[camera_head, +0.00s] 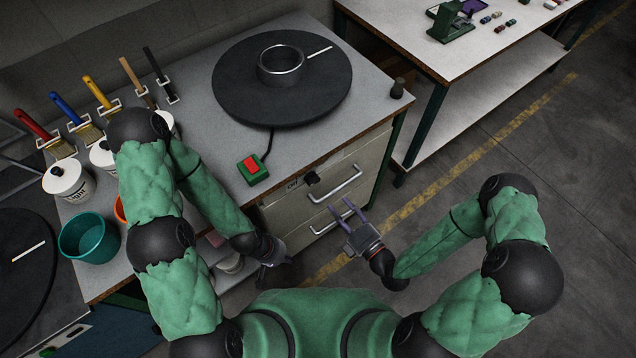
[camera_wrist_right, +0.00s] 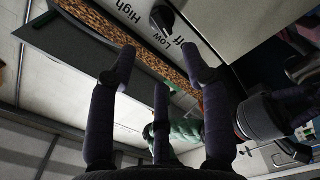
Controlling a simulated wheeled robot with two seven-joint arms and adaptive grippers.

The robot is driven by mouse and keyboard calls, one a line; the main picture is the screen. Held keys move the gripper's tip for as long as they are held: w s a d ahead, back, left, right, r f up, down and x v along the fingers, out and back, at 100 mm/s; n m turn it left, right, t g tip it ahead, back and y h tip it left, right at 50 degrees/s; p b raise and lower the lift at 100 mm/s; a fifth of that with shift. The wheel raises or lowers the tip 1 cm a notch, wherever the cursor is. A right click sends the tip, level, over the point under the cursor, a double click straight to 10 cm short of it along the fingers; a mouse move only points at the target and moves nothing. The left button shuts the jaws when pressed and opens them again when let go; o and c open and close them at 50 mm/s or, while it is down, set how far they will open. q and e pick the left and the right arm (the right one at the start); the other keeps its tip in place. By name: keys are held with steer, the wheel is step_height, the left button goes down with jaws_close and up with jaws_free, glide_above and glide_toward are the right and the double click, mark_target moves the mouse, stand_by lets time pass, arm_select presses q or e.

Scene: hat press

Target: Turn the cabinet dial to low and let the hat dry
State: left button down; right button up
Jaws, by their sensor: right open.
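The black cabinet dial (camera_head: 312,178) sits on the cabinet front, left of the upper drawer handle. In the right wrist view the dial (camera_wrist_right: 163,17) is at the top, with the printed words High, Low and part of Off beside it. I cannot tell which mark it points to. My right gripper (camera_head: 343,208) is open and empty, in front of the drawers, below and to the right of the dial and apart from it. Its fingers also show in the wrist view (camera_wrist_right: 160,75). My left gripper (camera_head: 270,270) is low beside the cabinet; its fingers are unclear. I see no hat.
A black round plate (camera_head: 232,85) with a metal ring (camera_head: 281,65) lies on the cabinet top, near a red switch (camera_head: 251,167). Drawer handles (camera_head: 336,185) stick out near my right gripper. A teal bucket (camera_head: 88,239), tubs and brushes stand left. Floor is clear at right.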

mark_target(316, 182)
steer(key=shift+b+x, duration=0.5)
steer(key=shift+x, duration=4.85)
jaws_close()
